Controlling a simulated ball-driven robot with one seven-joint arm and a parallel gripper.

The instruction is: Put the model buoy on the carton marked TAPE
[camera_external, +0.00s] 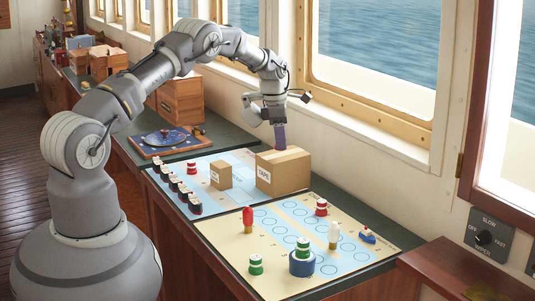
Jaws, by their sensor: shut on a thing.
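My gripper (280,139) points down over the large brown carton (290,178) at the right end of the blue chart. The carton's white side label seems to read TAPE. My gripper is shut on a narrow dark purple thing (281,142), which is low over or touching the carton's top; I cannot tell which. It is too small to tell whether this is the model buoy. Buoy-like pieces stand on the yellow chart: a red-and-white one (321,207), a green-and-white one (303,246) on a blue round base, and another green-and-white one (256,264).
A smaller carton (221,175) stands left of the large one. Several black-and-white pieces (181,191) line the blue chart's left edge. The window wall is close behind.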

